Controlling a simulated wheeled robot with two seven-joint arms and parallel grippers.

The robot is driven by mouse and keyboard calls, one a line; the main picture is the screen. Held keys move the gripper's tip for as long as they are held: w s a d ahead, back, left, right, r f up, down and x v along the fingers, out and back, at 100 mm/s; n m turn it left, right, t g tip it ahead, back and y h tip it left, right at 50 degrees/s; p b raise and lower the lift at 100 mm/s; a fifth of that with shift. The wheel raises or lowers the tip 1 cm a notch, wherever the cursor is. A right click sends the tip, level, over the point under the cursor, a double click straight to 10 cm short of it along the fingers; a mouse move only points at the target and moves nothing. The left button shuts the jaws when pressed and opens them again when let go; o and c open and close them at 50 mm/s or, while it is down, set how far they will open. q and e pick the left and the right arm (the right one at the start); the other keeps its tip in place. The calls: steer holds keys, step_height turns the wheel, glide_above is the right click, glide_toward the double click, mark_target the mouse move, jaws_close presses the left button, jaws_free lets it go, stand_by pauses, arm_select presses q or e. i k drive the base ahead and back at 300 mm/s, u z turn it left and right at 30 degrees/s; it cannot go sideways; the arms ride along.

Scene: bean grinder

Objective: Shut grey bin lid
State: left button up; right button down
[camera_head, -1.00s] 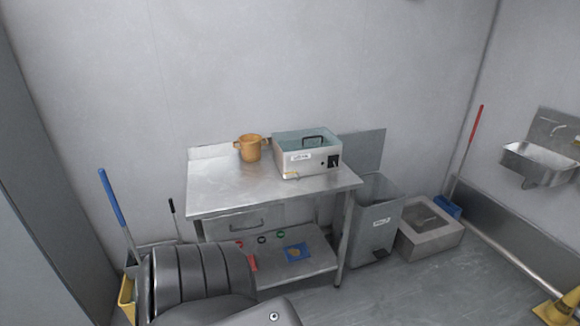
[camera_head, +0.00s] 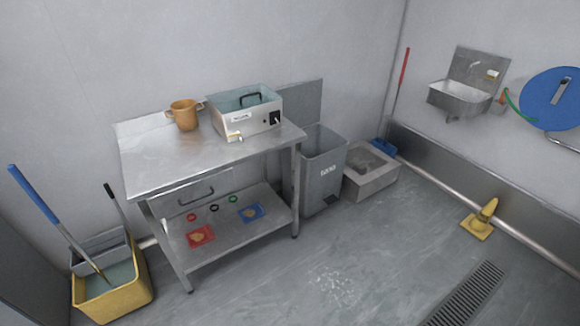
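The grey bin (camera_head: 325,172) stands on the floor against the right side of the steel table. Its lid (camera_head: 301,104) is open and stands upright behind the bin against the wall. The bin's top opening faces up, and a label shows on its front. A dark pedal shows at the bin's foot. Neither of my grippers shows in this view.
The steel table (camera_head: 150,163) carries an orange mug (camera_head: 184,115) and a grey box machine (camera_head: 246,112). A concrete basin (camera_head: 371,176) sits right of the bin. A yellow mop bucket (camera_head: 113,292) stands left. The floor in front is clear up to a drain grate (camera_head: 466,296).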

mark_target(302, 103)
steer(key=u, duration=0.1)
steer(key=i, duration=1.55)
steer(key=z, duration=0.5)
steer(key=i, duration=1.3)
steer(key=z, duration=0.4)
